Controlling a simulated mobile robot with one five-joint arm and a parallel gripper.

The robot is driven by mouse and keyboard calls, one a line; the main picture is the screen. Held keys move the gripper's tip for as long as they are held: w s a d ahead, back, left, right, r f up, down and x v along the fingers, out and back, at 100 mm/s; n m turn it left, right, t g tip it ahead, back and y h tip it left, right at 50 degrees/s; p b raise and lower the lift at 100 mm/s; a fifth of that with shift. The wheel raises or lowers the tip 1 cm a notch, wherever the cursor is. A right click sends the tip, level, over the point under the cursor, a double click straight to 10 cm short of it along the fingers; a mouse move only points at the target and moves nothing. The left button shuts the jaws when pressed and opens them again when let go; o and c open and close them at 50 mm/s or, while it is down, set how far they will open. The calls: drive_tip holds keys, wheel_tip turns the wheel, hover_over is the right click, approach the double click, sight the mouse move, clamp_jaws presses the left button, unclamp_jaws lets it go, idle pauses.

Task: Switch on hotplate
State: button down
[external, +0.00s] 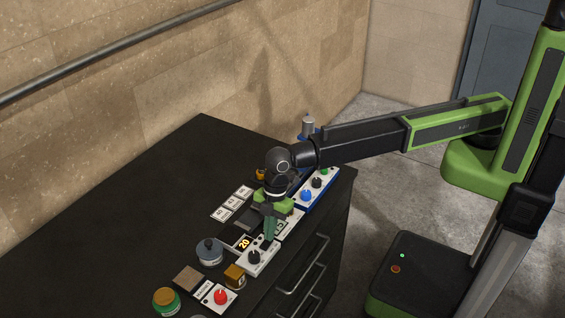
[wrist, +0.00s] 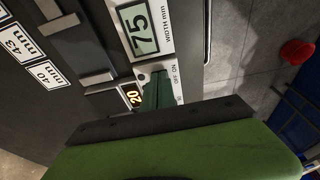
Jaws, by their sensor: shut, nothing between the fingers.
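A white control panel (external: 262,263) with a black knob (external: 254,257) sits near the front edge of the dark worktop. A small lit display reading 20 (external: 244,243) is just behind it. In the wrist view the fingertips (wrist: 158,92) cover the knob; contact cannot be told. The heating plate itself is not clearly identifiable.
A white width readout (wrist: 144,32) lies beside the panel. Blue-framed controls (external: 317,188) stand to the right. The rear left worktop is clear.

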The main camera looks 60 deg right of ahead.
drive_tip(key=shift+d+f+b, duration=0.2)
drive_tip(key=shift+f+b, duration=0.2)
drive_tip(key=shift+b, duration=0.1)
drive_tip(key=shift+y, duration=0.5)
drive_tip(key=shift+r, duration=0.15)
drive_tip(key=shift+a+r+p, duration=0.3)
drive_tip(key=shift+a, duration=0.5)
